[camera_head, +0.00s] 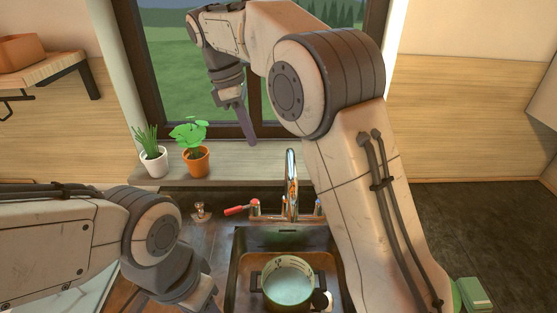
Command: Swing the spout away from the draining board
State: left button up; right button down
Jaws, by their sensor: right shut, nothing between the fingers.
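The chrome tap (291,185) rises behind the sink, with its tall curved spout standing over the back edge. From this angle I cannot tell exactly which way the spout points. A red-tipped lever (240,210) sticks out left of the tap base. My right gripper (249,135) is shut and empty, high in front of the window, up and left of the spout and apart from it. My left gripper (207,303) is low, left of the sink, partly cut off by the bottom edge. I cannot clearly make out the draining board.
The dark sink (241,245) holds a pale green pot (288,282). Two potted plants, one in a white pot (154,162) and one in an orange pot (196,163), stand on the sill. A green block (474,294) lies at lower right. My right arm hides the sink's right side.

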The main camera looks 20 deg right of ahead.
aim_at(290, 194)
jog(key=s+d+f+p, duration=0.1)
jog(key=d+f+p, duration=0.2)
jog(key=d+f, duration=0.3)
notch_tip(290, 194, down, 2)
jog(key=shift+s+f, duration=0.1)
jog(key=shift+s, duration=0.2)
jog(key=shift+d, duration=0.1)
jog(key=shift+s+d+n, duration=0.2)
jog(key=shift+d+n, duration=0.05)
jog(key=shift+n, duration=0.05)
